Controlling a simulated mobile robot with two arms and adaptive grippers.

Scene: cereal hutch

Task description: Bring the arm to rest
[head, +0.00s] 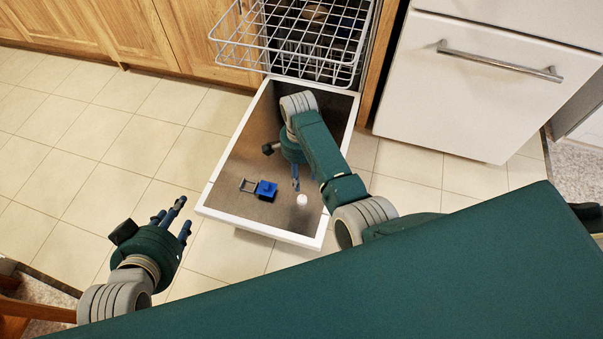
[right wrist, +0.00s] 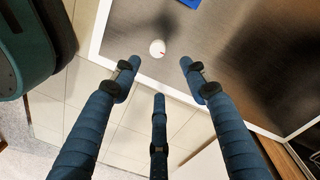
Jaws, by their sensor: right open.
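My right arm reaches over the lowered dishwasher door (head: 218,200). My right gripper (head: 295,180) points down above the door, and its fingers are partly hidden by the arm in the head view. In the right wrist view my right gripper (right wrist: 159,82) has its fingers spread, with nothing between them. My left gripper (head: 178,215) is at the lower left over the floor, fingers apart and empty.
A blue dispenser-like part (head: 265,189) is on the door, left of the white item. A white wire rack (head: 290,40) is pulled out above the door's far end. Wooden cabinets (head: 130,35) and a white drawer front (head: 480,90) stand behind. Tiled floor is clear at left.

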